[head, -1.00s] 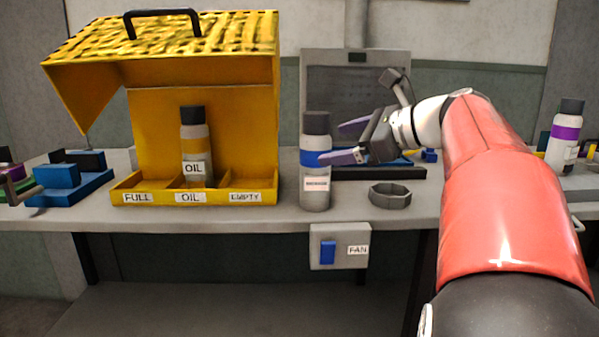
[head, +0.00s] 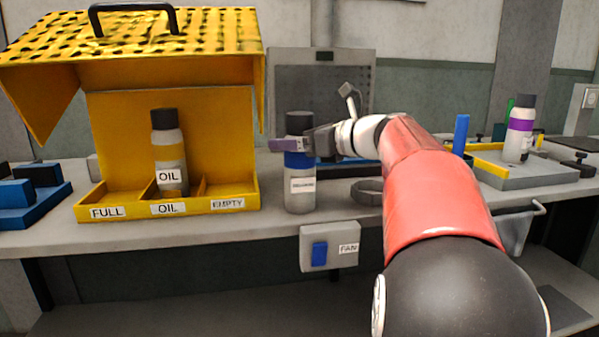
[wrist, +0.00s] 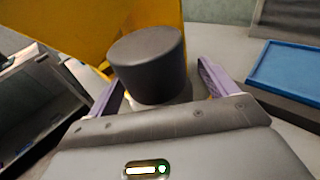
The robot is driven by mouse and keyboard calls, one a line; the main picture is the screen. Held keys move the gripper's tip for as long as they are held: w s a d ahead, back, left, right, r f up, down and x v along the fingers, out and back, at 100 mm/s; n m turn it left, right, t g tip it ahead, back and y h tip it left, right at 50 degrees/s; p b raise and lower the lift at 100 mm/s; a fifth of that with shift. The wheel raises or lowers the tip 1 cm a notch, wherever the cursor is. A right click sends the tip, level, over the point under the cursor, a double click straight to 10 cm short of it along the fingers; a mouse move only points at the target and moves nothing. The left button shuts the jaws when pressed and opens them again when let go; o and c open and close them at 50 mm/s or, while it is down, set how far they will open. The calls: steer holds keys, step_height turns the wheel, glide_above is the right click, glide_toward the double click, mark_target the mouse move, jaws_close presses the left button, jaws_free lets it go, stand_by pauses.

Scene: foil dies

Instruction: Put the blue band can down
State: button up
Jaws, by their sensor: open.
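The blue band can (head: 300,188) stands upright on the bench, just right of the yellow box. It has a black cap, a blue band near the top and a small white label. My gripper (head: 287,144) is level with the can's upper part, with a purple finger across its front. In the wrist view the black cap (wrist: 148,62) sits between my two purple fingers, which are open around the can. The far finger is hidden behind the can in the head view.
A purple-band can (head: 519,140) stands on a grey tray (head: 530,178) at right.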

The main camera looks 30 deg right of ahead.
steer(key=shift+w+a, duration=0.25)
steer(key=shift+w, duration=0.15)
steer(key=c, duration=1.6)
